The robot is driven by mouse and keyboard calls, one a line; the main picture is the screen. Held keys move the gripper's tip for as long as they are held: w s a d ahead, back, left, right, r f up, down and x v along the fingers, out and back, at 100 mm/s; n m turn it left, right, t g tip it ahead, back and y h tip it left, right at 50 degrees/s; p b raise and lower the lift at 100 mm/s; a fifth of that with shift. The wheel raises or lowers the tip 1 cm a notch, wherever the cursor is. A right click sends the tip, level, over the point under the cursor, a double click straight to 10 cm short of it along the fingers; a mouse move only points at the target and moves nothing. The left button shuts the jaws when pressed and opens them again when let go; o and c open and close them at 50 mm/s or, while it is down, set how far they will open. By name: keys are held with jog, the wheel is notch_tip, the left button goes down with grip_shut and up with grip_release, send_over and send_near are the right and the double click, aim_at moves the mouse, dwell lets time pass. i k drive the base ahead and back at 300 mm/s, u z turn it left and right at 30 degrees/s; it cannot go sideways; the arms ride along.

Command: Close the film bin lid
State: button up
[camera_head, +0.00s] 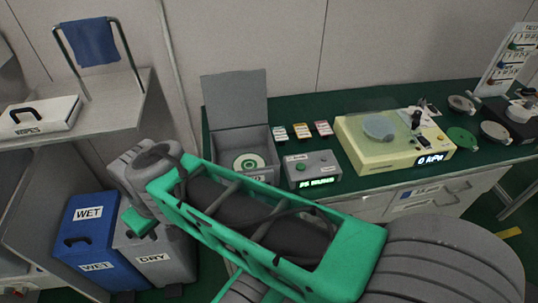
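The grey box (212,145) on the green bench, which I take to be the film bin, has its square lid (235,98) open, standing nearly upright at the back. Inside lies a white disc with a green ring (248,162). The lower front of the box is partly hidden by my green and grey arm, which crosses the picture in front of the bench. My gripper is not visible, so its distance from the lid cannot be seen.
Right of the box is a grey control unit (312,169) with a lit green display, then a cream machine (380,155) reading "0 kPa". Small coloured packs (301,131) lie behind the unit. A blue WET bin (85,235) and grey DRY bin (160,262) stand at lower left.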

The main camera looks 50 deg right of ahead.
aim_at(235, 99)
jog(key=z, duration=1.35)
jog(key=i, duration=0.35)
jog(key=z, duration=0.1)
